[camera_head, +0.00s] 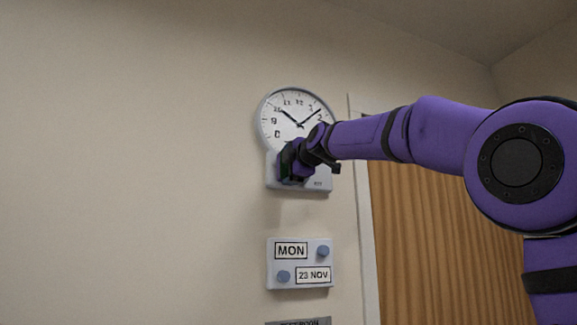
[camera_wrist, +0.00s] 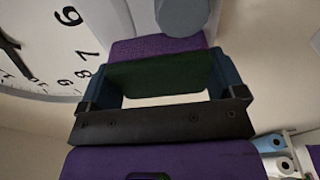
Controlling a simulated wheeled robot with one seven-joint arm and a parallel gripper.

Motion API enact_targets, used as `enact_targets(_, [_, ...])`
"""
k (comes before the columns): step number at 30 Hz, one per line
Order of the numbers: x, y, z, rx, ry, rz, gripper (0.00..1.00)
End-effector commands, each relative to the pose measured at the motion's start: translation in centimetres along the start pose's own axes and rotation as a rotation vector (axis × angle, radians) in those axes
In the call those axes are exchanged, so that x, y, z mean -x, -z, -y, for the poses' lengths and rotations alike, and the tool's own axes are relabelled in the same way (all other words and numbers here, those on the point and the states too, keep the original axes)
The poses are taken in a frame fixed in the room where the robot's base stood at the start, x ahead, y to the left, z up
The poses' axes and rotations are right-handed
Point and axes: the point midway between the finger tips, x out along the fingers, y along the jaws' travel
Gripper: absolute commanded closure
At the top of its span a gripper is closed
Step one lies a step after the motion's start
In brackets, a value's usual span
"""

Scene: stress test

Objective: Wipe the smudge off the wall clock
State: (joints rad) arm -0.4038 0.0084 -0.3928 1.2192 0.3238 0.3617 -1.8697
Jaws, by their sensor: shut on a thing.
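The round white wall clock (camera_head: 270,112) hangs on the beige wall, with a pale plate (camera_head: 325,172) directly below its dial. Part of the dial also fills the left of the wrist view (camera_wrist: 45,50). My gripper (camera_head: 288,160) is in front of the plate and the dial's lower edge, hiding part of both. In the wrist view my gripper (camera_wrist: 170,72) is shut on a block (camera_wrist: 165,80) with a dark green face and what looks like a purple layer beyond it. I cannot tell whether the block touches the clock. I make out no smudge on the visible dial.
A calendar plate (camera_head: 300,265) reading MON, 23 NOV is below the clock. A wooden door (camera_head: 430,220) with a pale frame is to the right. A grey-blue round knob (camera_wrist: 182,15) is just beyond the block. The wall left of the clock is clear.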

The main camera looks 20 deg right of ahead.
Motion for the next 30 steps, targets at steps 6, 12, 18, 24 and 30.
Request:
enact_targets(6, [-0.2, 1.8, 0.0, 0.001, -0.001, -0.004, 0.3])
enact_targets(12, [-0.4, 3.4, 0.1, 0.002, 0.0, -0.004, 0.3])
enact_targets(18, [-0.4, 4.1, 0.1, 0.001, -0.001, -0.004, 0.3])
enact_targets(24, [-0.4, 4.1, 0.1, 0.001, 0.0, -0.003, 0.3])
enact_targets(30, [0.2, 4.2, 0.0, 0.001, -0.001, -0.003, 0.3])
